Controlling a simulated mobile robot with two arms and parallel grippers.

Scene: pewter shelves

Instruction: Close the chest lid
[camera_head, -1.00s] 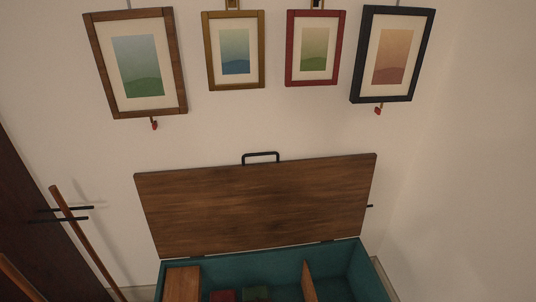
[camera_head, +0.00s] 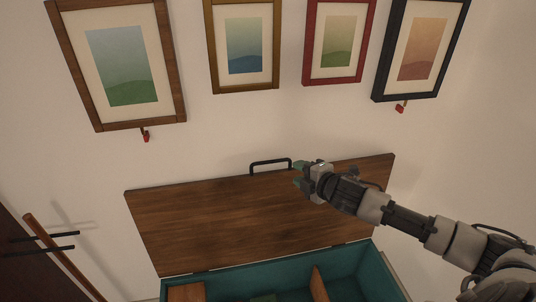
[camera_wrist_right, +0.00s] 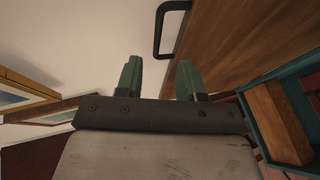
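The chest (camera_head: 345,277) has teal walls, and its wooden lid (camera_head: 220,222) stands open, leaning up near the wall. A black handle (camera_head: 270,163) sits on the lid's top edge. My right gripper (camera_head: 296,174) is at the right end of the handle, its green fingertips pointing left. In the right wrist view the two green fingers (camera_wrist_right: 157,80) are apart with nothing between them. The handle (camera_wrist_right: 171,12) lies ahead of them there, beside the lid (camera_wrist_right: 230,45). Whether a finger touches the lid cannot be told. My left gripper is not in view.
Wooden dividers (camera_head: 318,285) and a green item (camera_head: 263,298) show inside the chest. Framed pictures hang above, including a red one (camera_head: 308,45) and a black one (camera_head: 378,85). A wooden pole (camera_head: 62,258) leans at the left. The wall right of the lid is bare.

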